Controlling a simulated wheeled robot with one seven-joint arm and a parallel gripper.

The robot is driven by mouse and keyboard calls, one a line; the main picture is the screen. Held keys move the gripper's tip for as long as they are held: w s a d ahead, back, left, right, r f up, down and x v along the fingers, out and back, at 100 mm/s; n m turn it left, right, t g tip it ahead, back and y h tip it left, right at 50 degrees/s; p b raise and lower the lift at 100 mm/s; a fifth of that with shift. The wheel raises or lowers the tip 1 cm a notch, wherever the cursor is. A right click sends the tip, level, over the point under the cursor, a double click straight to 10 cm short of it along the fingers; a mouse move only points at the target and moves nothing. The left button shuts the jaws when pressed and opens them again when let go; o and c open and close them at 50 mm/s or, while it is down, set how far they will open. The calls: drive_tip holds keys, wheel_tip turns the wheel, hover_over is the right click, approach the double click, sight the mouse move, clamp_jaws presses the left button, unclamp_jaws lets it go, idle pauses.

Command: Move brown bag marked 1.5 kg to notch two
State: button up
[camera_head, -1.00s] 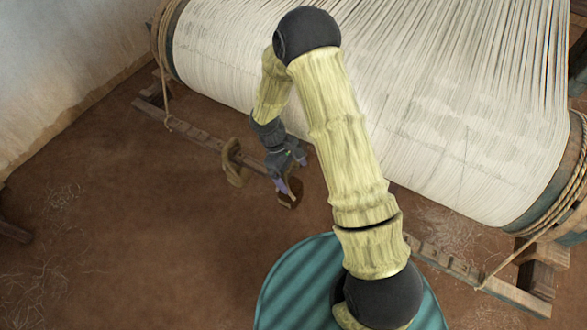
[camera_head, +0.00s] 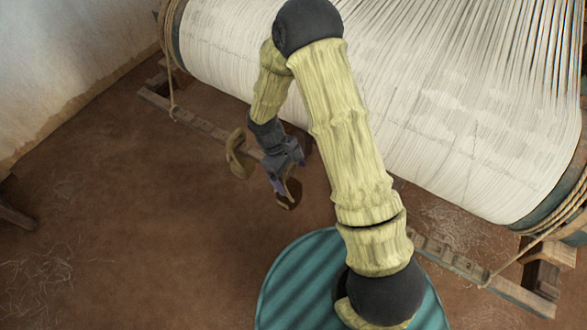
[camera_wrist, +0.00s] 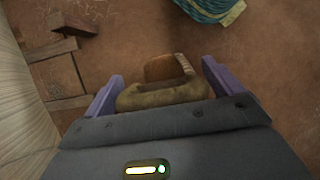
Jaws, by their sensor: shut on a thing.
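My gripper (camera_head: 281,184) is shut on a brown bag (camera_head: 288,203), which hangs low in front of the notched rail, near the middle of the head view. In the wrist view the held brown bag (camera_wrist: 163,95) sits between the two purple fingers; no weight mark can be read. A second tan-brown weight (camera_head: 236,160) is at the rail, just left of my gripper. The notched wooden rail (camera_head: 184,116) runs low under the loom beam; my arm and gripper hide its middle stretch, and I cannot tell which notch is which.
The large warp beam (camera_head: 240,60) with white threads lies above and behind the rail. A rope (camera_head: 171,70) drops at its left end, another (camera_head: 512,258) at the right. The rail's right part (camera_head: 450,258) shows beyond my arm.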

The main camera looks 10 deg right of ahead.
drive_tip(key=s+a+r, duration=0.1)
drive_tip(key=s+a, duration=0.6)
drive_tip(key=s, duration=0.2)
idle(1.3)
idle(1.3)
